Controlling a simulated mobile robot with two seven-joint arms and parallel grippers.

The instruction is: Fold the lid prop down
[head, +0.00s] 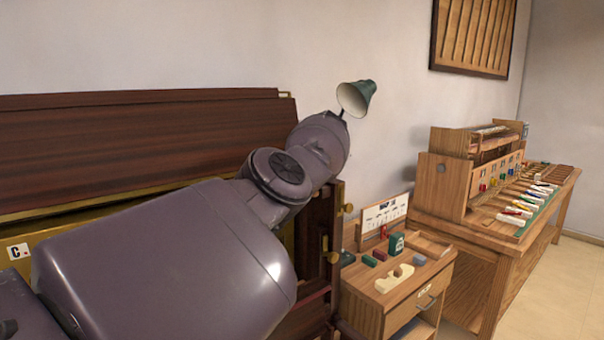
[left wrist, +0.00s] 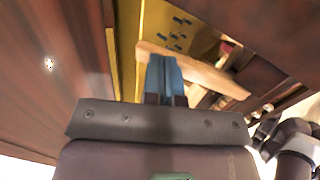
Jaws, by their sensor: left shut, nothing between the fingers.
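The piano's dark red-brown lid (head: 120,145) stands raised along the wall in the head view. In the left wrist view a dark wooden panel (left wrist: 45,85) fills the left side. My left gripper (left wrist: 165,65) is shut and empty, its blue fingertips together. A pale wooden bar (left wrist: 215,78) crosses at a slant just by the fingertips; it may be the lid prop. I cannot tell whether the fingers touch it. In the head view my left arm covers much of the piano and hides its own gripper. My right gripper is not in view.
A brass-coloured plate (left wrist: 155,25) with dark marks lies beyond the bar. Right of the piano stand a small cabinet (head: 366,312) with loose parts on top and a long workbench (head: 478,234). A green lamp (head: 357,98) stands behind my arm.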

